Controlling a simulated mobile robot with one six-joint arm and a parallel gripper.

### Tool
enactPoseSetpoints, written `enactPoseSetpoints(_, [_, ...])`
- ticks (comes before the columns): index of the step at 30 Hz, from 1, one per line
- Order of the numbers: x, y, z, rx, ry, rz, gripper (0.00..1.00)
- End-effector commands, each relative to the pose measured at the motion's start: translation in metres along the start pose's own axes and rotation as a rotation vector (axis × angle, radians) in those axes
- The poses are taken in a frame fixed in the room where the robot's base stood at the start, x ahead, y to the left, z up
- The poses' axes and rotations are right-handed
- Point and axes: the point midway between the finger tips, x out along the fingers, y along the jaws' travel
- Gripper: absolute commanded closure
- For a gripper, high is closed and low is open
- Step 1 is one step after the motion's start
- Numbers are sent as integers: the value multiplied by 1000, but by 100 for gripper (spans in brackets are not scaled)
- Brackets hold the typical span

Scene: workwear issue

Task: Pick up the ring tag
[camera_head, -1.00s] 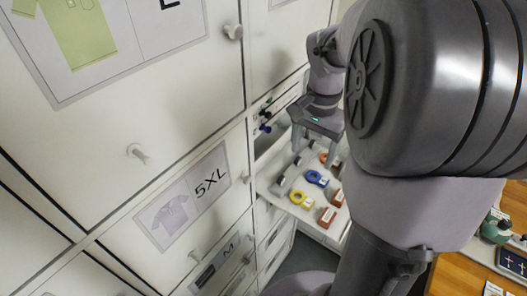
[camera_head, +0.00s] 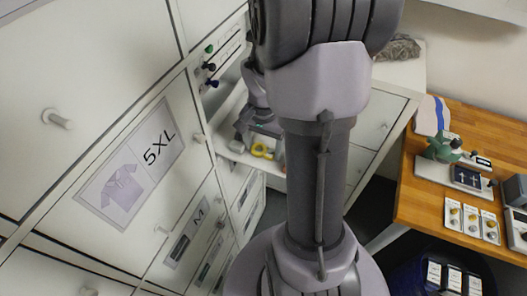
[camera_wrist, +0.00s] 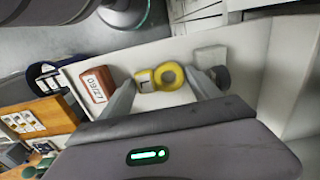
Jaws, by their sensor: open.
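A yellow ring tag (camera_wrist: 171,76) with a pale label on its left end lies on a white shelf (camera_wrist: 150,54). In the wrist view it lies between the two fingers of my gripper (camera_wrist: 160,82). The fingers are open and apart, with nothing held. In the head view the yellow ring tag (camera_head: 262,150) shows just below my gripper (camera_head: 258,132), partly hidden by my arm. I cannot tell whether the fingers touch the tag or the shelf.
A red labelled block (camera_wrist: 95,84) lies left of the left finger. A grey block (camera_wrist: 210,56) and a dark round thing (camera_wrist: 222,77) are near the right finger. White cabinet drawers (camera_head: 130,180) stand to the left; a wooden workbench (camera_head: 430,190) stands to the right.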

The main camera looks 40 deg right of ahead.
Motion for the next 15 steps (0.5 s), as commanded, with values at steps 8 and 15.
enactPoseSetpoints(8, [-1,0,0,0,0,0,71])
enactPoseSetpoints(15, [-2,0,0,0,0,0,72])
